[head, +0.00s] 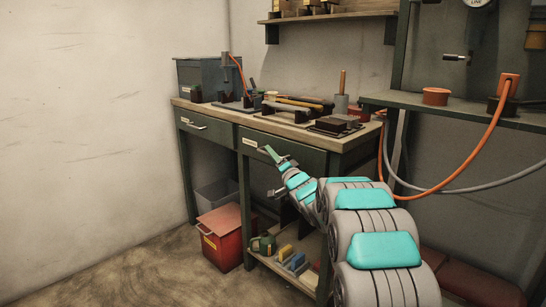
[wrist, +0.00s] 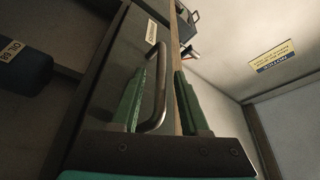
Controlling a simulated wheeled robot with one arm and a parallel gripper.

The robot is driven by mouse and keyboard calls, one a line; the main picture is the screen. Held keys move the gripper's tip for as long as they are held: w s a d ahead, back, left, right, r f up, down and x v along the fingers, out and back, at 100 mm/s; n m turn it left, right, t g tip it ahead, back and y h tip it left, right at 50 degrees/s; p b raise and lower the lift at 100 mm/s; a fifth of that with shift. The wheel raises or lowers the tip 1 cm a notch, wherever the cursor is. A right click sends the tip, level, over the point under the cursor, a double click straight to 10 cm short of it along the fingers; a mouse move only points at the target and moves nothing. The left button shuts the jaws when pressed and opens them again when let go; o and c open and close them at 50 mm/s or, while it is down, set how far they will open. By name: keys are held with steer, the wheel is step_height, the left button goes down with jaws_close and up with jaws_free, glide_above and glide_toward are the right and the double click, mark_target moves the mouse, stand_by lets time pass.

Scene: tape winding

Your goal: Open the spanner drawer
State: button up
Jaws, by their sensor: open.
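The workbench has two dark green drawers side by side, both closed in the head view. The left drawer (head: 209,134) has a metal handle and a small label. My gripper (head: 275,171) is at the right drawer (head: 303,159), which has a pale label (head: 250,142); I cannot read which one is for spanners. In the wrist view, my open gripper (wrist: 160,76) has its green fingers on either side of a metal bar handle (wrist: 161,85) on the drawer front (wrist: 112,75). Contact with the handle cannot be told.
Tools lie on the wooden benchtop (head: 230,117), beside a grey toolbox (head: 201,77). A red bin (head: 222,238) stands under the bench, left of a low shelf with small items. An orange hose (head: 440,188) hangs at the right. The floor at left is clear.

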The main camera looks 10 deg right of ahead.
jaws_close()
stand_by(1.4)
